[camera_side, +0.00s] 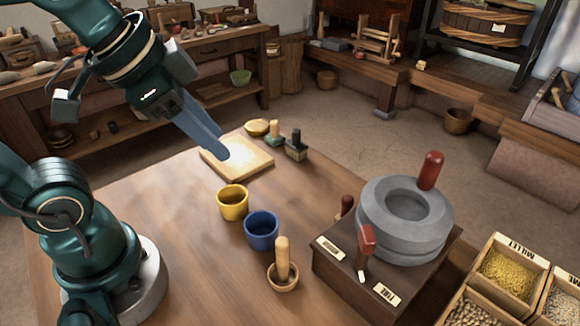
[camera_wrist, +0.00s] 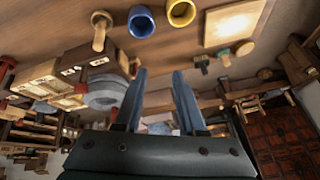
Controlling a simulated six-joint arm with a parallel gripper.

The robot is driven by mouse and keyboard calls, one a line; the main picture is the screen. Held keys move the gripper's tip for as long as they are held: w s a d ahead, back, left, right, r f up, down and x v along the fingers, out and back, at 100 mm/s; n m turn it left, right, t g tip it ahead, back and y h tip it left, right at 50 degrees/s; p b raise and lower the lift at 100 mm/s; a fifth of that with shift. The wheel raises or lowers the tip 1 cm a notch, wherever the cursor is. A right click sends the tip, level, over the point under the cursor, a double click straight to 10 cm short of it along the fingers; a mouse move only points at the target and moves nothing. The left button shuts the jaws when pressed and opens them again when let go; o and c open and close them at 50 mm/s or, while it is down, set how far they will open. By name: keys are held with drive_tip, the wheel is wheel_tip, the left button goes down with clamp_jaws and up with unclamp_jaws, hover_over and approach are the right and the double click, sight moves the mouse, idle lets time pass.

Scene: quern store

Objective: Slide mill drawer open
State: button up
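The mill is a dark wooden box (camera_side: 345,283) topped by round grey stones (camera_side: 425,236) with an upright red handle (camera_side: 432,168). A red lever (camera_side: 366,242) and small label plates are on the box. A dark red knob (camera_side: 347,204) shows at its far left side. I cannot make out the drawer or whether it is open. In the wrist view the stones (camera_wrist: 104,92) are at the left, apart from my fingers. My gripper (camera_wrist: 159,76) is open and empty, its two fingers apart. In the side view my gripper (camera_side: 217,150) hangs above the board, well left of the mill.
A yellow cup (camera_side: 233,204), a blue cup (camera_side: 262,232) and a mortar with pestle (camera_side: 283,279) stand between my base and the mill. A pale board (camera_side: 246,163) and small stamps (camera_side: 296,150) lie behind. Grain boxes (camera_side: 507,274) stand right.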

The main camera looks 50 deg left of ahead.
drive_tip(key=w+d+r+m+g, duration=0.1)
drive_tip(key=w+d+r+m, duration=0.15)
drive_tip(key=w+m, duration=0.45)
drive_tip(key=m+g, duration=0.3)
drive_tip(key=m, duration=0.2)
hover_over(348, 198)
drive_tip(key=a, duration=0.1)
wheel_tip(348, 198, down, 10)
drive_tip(key=shift+g, duration=0.7)
drive_tip(key=f, duration=0.5)
drive_tip(key=d+f, duration=0.1)
drive_tip(key=f, duration=0.2)
drive_tip(key=shift+f, duration=0.9)
clamp_jaws()
